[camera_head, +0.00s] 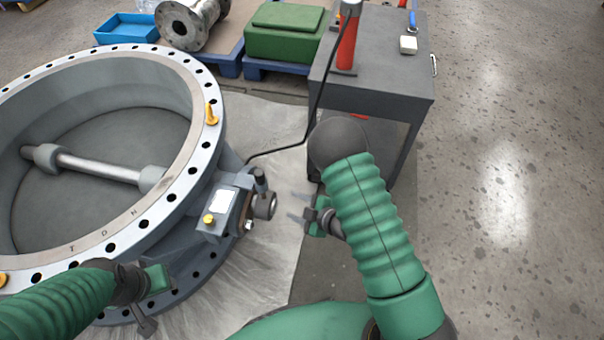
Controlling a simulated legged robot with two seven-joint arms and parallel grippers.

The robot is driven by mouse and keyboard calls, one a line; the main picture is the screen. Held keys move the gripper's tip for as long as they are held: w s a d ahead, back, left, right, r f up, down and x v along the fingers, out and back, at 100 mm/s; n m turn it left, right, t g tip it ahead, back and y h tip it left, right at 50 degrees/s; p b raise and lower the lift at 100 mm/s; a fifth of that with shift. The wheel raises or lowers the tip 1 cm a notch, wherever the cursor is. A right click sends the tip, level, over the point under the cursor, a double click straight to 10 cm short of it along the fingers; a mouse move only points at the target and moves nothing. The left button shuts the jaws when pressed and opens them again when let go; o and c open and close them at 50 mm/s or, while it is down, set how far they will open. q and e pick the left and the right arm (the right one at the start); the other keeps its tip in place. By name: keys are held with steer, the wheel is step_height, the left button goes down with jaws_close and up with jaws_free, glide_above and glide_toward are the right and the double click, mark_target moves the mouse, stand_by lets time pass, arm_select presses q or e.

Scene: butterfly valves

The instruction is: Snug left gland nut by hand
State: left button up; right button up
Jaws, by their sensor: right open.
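The large grey butterfly valve (150,221) lies at the left with its ring facing up. A grey gland block (226,203) juts from its right side, with a stub shaft end (265,205). A small bright nut (248,226) shows below the shaft end. I cannot tell for certain which part is the left gland nut. My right gripper (298,207) is open and empty, pointing left, a short gap right of the shaft end. My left gripper (150,300) is at the valve's near edge, left of and below the block; its jaws are not clear.
A grey cart (390,75) stands behind my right arm, carrying a red cylinder (347,45). A black hose (300,143) runs from it to the valve. A green case (284,35), a flanged pipe (190,22) and a blue tray (127,30) are behind. The floor at right is clear.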

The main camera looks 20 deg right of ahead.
step_height(320, 180, up, 9)
steer(key=w+d+m+g+h+p, duration=0.1)
steer(key=d+m+h+p, duration=0.1)
steer(key=p, duration=0.3)
steer(key=shift+d+m, duration=0.15)
steer(key=shift+m, duration=0.25)
steer(key=shift+w+f, duration=0.1)
steer(key=shift+f, duration=0.05)
